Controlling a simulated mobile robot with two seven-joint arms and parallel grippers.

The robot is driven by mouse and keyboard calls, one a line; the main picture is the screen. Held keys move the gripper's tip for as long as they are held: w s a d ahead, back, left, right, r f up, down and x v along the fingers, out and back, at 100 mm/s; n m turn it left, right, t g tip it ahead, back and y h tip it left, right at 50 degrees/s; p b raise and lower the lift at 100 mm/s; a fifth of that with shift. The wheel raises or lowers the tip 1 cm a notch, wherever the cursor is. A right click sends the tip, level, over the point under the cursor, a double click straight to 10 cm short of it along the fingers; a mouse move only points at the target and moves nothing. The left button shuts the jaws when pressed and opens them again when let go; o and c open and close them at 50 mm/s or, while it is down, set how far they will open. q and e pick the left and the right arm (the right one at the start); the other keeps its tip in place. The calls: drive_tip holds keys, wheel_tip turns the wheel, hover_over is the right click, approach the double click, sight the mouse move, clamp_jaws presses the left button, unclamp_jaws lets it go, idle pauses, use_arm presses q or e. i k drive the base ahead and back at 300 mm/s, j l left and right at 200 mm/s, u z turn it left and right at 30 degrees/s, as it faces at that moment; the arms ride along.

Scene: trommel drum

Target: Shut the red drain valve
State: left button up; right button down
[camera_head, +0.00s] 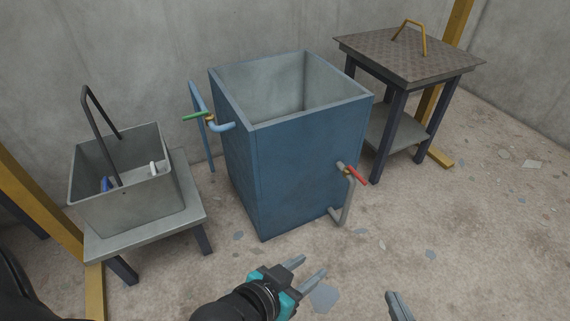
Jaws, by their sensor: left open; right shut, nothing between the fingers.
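The red drain valve (357,175) is a red lever handle on a grey pipe (347,200) low at the right front corner of the blue tank (300,165). The lever slants down to the right, across the line of the upright pipe. My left gripper (309,269) is open and empty, in front of the tank and below the valve in the picture. My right gripper (395,297) is shut and empty at the bottom edge, right of the left one and apart from the valve. Only its tip shows.
A green-handled valve (195,117) sits on a blue pipe at the tank's left. A grey bin (122,200) with a dark handle stands on a low stand (191,209). A table (370,57) with a yellow handle stands at the right. The floor right of the tank is mostly clear.

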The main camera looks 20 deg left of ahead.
sight(357, 175)
drive_tip(key=i+u, duration=0.2)
drive_tip(key=i, duration=0.8)
